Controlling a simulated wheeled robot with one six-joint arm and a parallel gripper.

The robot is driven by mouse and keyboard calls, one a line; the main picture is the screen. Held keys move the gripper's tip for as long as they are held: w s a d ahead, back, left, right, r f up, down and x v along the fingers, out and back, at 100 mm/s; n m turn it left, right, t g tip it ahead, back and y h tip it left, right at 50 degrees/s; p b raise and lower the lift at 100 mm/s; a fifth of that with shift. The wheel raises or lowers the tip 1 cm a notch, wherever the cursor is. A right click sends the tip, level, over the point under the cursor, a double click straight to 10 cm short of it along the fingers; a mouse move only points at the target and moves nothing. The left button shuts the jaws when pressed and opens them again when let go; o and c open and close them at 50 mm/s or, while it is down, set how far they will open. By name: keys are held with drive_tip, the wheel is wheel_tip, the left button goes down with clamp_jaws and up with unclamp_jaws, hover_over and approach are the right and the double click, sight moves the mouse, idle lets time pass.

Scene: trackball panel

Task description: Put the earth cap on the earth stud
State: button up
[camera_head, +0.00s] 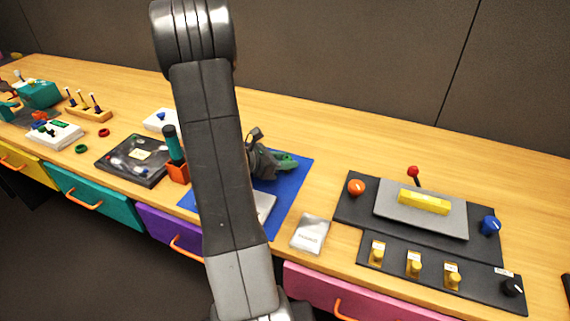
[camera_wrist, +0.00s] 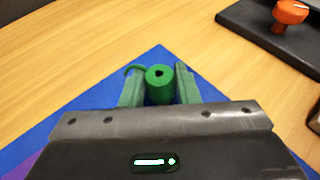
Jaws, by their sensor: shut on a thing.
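My gripper (camera_wrist: 158,80) is shut on a green cylinder with a dark hole in its end, which looks like the earth cap (camera_wrist: 160,92). A thin green curved piece shows beside its left finger. In the head view, my gripper (camera_head: 272,164) is above the blue mat (camera_head: 292,190), with green at its tip. The blue mat also shows beneath it in the wrist view (camera_wrist: 85,112). A light grey plate (camera_head: 266,206) on the mat is mostly hidden behind my arm. I cannot make out the earth stud in either view.
On the left stand an orange holder (camera_head: 178,172) with a teal handle and a dark tray (camera_head: 128,165). The table behind the mat is clear.

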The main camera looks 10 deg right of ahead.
drive_tip(key=shift+f, duration=0.45)
drive_tip(key=shift+f, duration=0.1)
drive_tip(key=o, duration=0.9)
drive_tip(key=shift+o, duration=0.2)
drive_tip(key=shift+r, duration=0.25)
drive_tip(key=p+v, duration=0.1)
drive_tip(key=v, duration=1.1)
drive_tip(key=shift+f, duration=0.1)
